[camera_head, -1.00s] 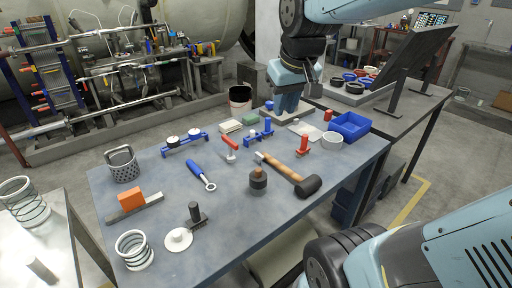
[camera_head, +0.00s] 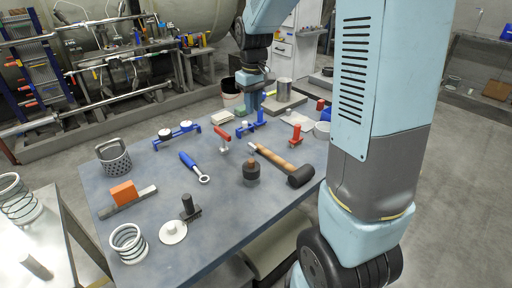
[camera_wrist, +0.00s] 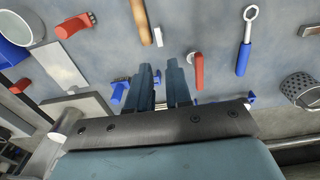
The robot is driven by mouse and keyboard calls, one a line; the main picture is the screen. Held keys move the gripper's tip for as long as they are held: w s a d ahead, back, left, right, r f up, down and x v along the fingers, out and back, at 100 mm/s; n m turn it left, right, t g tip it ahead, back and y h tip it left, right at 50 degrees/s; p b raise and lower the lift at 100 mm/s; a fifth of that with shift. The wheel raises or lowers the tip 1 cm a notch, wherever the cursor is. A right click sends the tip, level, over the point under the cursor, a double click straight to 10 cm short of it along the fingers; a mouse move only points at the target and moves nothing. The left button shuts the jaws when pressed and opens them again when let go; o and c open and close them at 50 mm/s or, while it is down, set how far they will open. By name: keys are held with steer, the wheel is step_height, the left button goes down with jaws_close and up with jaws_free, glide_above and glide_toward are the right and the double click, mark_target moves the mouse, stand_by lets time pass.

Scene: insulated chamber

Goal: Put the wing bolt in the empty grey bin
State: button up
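My gripper (camera_head: 253,102) hangs low over the far side of the grey-blue table (camera_head: 225,215). In the wrist view its two blue fingers (camera_wrist: 163,75) are apart, with a narrow gap and nothing clearly held between them. A blue piece (camera_wrist: 119,92) lies just beside the fingers; it shows in the head view (camera_head: 246,128) at the gripper's foot. A red-handled part (camera_wrist: 198,70) lies to the right of the fingers. I cannot tell which small part is the wing bolt. I cannot make out an empty grey bin for certain; a grey perforated basket (camera_head: 115,162) stands at the table's left.
On the table lie a mallet (camera_head: 290,170), a blue-handled ring tool (camera_head: 194,167), an orange-blocked bar (camera_head: 125,195), a wire coil (camera_head: 128,243), a white disc (camera_head: 173,231) and a brush (camera_head: 190,208). A grey pot (camera_head: 285,90) stands behind. My arm hides the right side.

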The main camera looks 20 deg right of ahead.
step_height(320, 180, down, 2)
steer(key=w, duration=0.2)
glide_above(252, 145)
step_height(252, 145, down, 9)
steer(key=shift+r, duration=0.1)
steer(key=shift+w+f, duration=0.15)
steer(key=shift+f, duration=2.3)
steer(key=shift+c, duration=0.4)
jaws_close()
